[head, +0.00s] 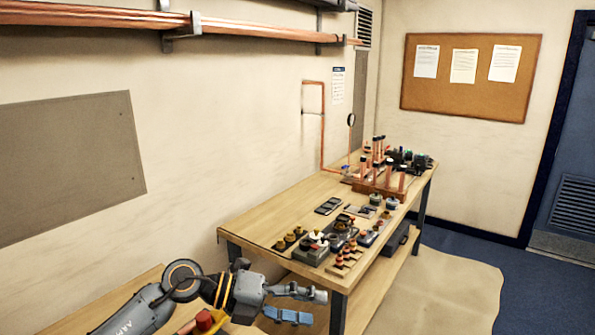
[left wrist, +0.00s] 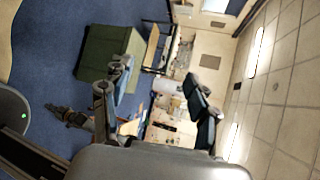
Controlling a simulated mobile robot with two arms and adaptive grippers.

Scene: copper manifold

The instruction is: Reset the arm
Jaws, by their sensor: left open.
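My left gripper (head: 311,307) is at the bottom of the head view, in front of the near end of the workbench. Its two fingers are spread apart with nothing between them. In the left wrist view, its open fingers (left wrist: 158,82) stand apart against the far room. My left arm comes in from the lower left of the head view. My right gripper cannot be made out in either view.
A wooden workbench (head: 265,220) along the wall carries fittings, dark trays and a copper manifold (head: 378,188). A lower wooden surface (head: 128,304) lies under my left arm. Blue floor (head: 470,245) and a tan mat (head: 455,290) are clear at right.

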